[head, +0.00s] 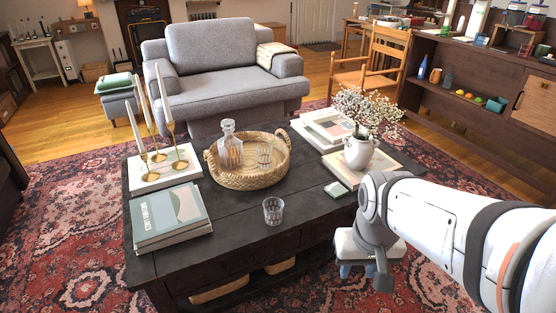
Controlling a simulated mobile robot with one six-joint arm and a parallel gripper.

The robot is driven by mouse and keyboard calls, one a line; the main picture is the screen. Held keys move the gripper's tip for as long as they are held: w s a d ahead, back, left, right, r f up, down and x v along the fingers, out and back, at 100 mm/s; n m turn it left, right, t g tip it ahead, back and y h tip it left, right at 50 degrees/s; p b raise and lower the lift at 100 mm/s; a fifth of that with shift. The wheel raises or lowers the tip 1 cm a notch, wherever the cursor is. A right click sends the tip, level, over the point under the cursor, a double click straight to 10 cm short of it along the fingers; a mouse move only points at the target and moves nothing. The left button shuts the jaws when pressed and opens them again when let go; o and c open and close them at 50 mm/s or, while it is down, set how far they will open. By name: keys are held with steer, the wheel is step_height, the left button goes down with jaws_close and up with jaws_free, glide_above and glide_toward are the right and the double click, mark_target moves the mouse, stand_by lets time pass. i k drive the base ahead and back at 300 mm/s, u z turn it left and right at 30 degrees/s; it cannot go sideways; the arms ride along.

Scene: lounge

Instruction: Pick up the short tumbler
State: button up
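A short clear glass tumbler (272,211) stands upright near the front edge of the dark coffee table (235,245). A second clear glass (264,157) stands in the round wicker tray (252,181), beside a stoppered glass decanter (230,150). My gripper (357,271) points down at the table's right front side, to the right of the front tumbler and apart from it. Its blue-grey fingertips look spread, with nothing seen between them.
Stacked books (170,222) lie at the table's left, below brass candlesticks (157,157). The tabletop around the front tumbler is clear.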

mark_target(273, 207)
steer(key=z, duration=0.15)
steer(key=i, duration=1)
